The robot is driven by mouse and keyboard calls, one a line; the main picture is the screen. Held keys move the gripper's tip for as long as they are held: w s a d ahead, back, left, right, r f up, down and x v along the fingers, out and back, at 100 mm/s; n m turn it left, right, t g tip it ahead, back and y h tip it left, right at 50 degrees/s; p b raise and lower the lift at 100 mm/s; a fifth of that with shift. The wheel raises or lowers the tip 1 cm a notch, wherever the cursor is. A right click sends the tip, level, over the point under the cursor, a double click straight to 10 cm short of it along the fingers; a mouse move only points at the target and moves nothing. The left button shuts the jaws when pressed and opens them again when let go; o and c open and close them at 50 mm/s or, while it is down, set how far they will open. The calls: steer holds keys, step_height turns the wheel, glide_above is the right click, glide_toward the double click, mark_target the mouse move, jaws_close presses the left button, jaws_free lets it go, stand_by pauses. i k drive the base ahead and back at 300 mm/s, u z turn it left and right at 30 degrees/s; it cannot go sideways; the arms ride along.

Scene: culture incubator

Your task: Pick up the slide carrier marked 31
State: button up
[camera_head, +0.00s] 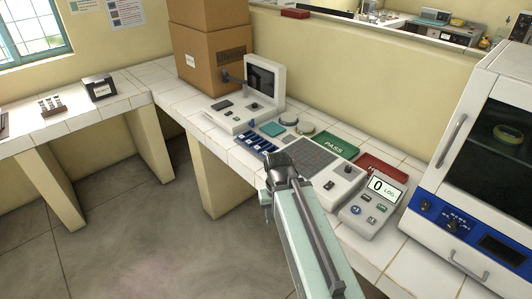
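No marking 31 can be read in this view, so I cannot tell which thing is the slide carrier. Several small blue pieces (254,142) lie in a row on the white tiled bench, left of a grey gridded plate (313,158). A small teal block (272,129) lies just behind them. My gripper (281,163) is a dark end on my pale arm, in front of the gridded plate and close to the blue pieces. Its fingers are too small and dark to show whether they are open or shut.
A white device with a screen (264,80) and cardboard boxes (212,55) stand behind. Green PASS (334,144) and red (378,168) trays, a counter reading 0 (372,205) and an incubator (480,160) are to the right. The left bench (75,118) holds a small rack (52,106).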

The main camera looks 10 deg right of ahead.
mark_target(248, 135)
steer(key=u, duration=0.55)
steer(key=i, duration=1.25)
steer(key=u, duration=1.5)
